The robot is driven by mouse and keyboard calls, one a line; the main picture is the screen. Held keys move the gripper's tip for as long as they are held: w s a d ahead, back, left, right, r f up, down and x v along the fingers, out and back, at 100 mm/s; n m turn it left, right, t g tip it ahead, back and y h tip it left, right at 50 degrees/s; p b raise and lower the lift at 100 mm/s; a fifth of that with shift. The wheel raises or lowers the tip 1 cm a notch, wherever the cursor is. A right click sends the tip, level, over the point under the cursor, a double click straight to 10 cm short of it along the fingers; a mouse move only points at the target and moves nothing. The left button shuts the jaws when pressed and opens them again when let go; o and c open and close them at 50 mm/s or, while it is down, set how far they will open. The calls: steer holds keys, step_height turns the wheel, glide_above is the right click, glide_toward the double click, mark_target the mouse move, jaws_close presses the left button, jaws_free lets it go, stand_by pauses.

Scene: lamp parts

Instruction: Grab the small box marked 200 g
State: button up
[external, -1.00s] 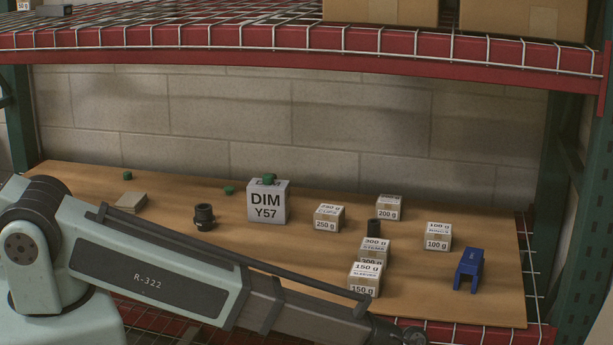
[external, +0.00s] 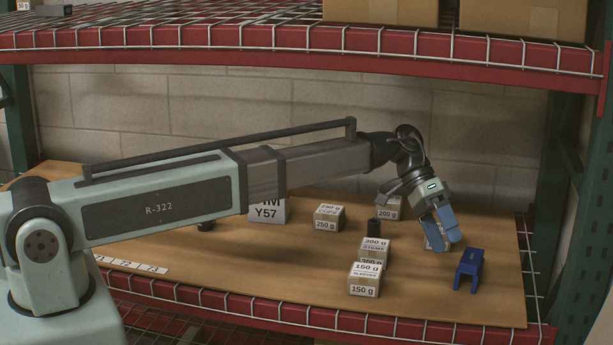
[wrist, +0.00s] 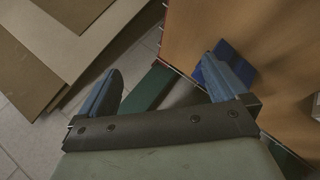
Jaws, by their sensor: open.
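The small 200 g box (external: 387,209) is white with a brown tape stripe. It stands at the back of the wooden board, left of my gripper, its right side partly covered by my wrist in the external view. My gripper (external: 441,238) has blue fingers and points down over the right part of the board, apart from the 200 g box. In the wrist view my gripper (wrist: 162,70) is open with nothing between its fingers. The 200 g box cannot be made out in the wrist view.
Boxes of 250 g (external: 327,218), 300 g (external: 374,249) and 150 g (external: 365,280) stand left of my gripper. A dark cylinder (external: 373,228) is near the 200 g box. A blue bracket (external: 470,269) is at right. The red upper shelf (external: 300,38) overhangs the board.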

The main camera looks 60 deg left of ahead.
steer(key=w+a+m+y, duration=0.1)
steer(key=w+a+y, duration=0.1)
steer(key=w+a, duration=0.5)
steer(key=w+a+m+y, duration=0.2)
steer(key=w+a, duration=0.1)
steer(key=a, duration=0.8)
steer(key=r+m+y, duration=0.2)
steer(key=y, duration=0.3)
glide_above(392, 200)
steer(key=f, duration=0.8)
steer(key=shift+s+a, duration=0.15)
steer(key=shift+s, duration=0.15)
steer(key=shift+w+f, duration=0.15)
steer(key=shift+f, duration=1.2)
steer(key=shift+w+f, duration=0.15)
steer(key=shift+f, duration=1.2)
steer(key=shift+c, duration=0.5)
steer(key=c, duration=1.1)
